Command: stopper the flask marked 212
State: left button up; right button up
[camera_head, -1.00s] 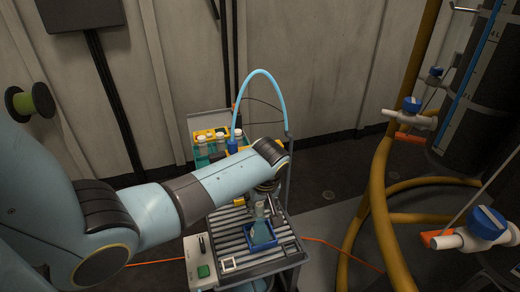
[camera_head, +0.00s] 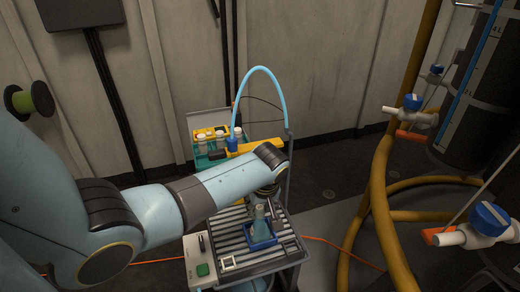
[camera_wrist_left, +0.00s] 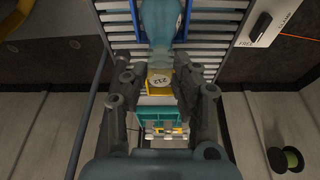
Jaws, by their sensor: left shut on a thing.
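A pale blue, glassy flask (camera_head: 259,224) stands at a blue tray (camera_head: 262,245) on the ribbed cart top. My left gripper (camera_wrist_left: 157,72) reaches down over its upper end, with the arm hiding part of the grip in the head view. In the left wrist view the flask (camera_wrist_left: 158,20) narrows toward the fingertips, which are shut on its glassy neck end. I cannot make out a separate stopper. My right gripper is not in view.
A teal rack (camera_head: 201,160) with white-capped bottles stands behind the cart. A pale blue hose (camera_head: 262,72) arches over the back. The cart's control box (camera_head: 198,257) is at front left. Yellow hoses (camera_head: 385,190) and valves (camera_head: 410,103) stand at the right.

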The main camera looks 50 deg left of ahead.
pick_arm(q)
jog(key=shift+f, duration=0.35)
dwell(0.3)
jog(key=o, duration=1.6)
jog(key=shift+c, duration=0.2)
jog(key=shift+r, duration=0.15)
notch_tip(320, 180, up, 6)
jog(key=p, duration=0.6)
jog(key=shift+p, duration=0.4)
